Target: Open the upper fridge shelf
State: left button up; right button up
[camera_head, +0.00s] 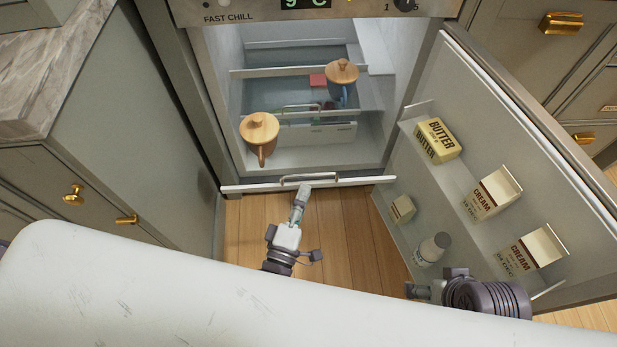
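The fridge (215,100) stands open in front of me. Its upper shelf has a white front edge (355,182) with a small metal handle (325,176), and that edge lies at the front of the fridge opening. My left gripper (303,192) points up at the handle from below, with its tip at or just under it. Its fingers look narrow from here, so I cannot tell whether they are closed on the handle. My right gripper (420,291) is low at the right, by the open door, mostly hidden by its own arm.
Two wooden-lidded mugs stand inside, one at the left (260,129) and one farther back (342,73). A cabinet (130,140) borders the left.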

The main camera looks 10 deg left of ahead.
pick_arm(q)
jog(key=v, duration=0.6)
jog(key=shift+s, duration=0.2)
jog(key=shift+w, duration=0.15)
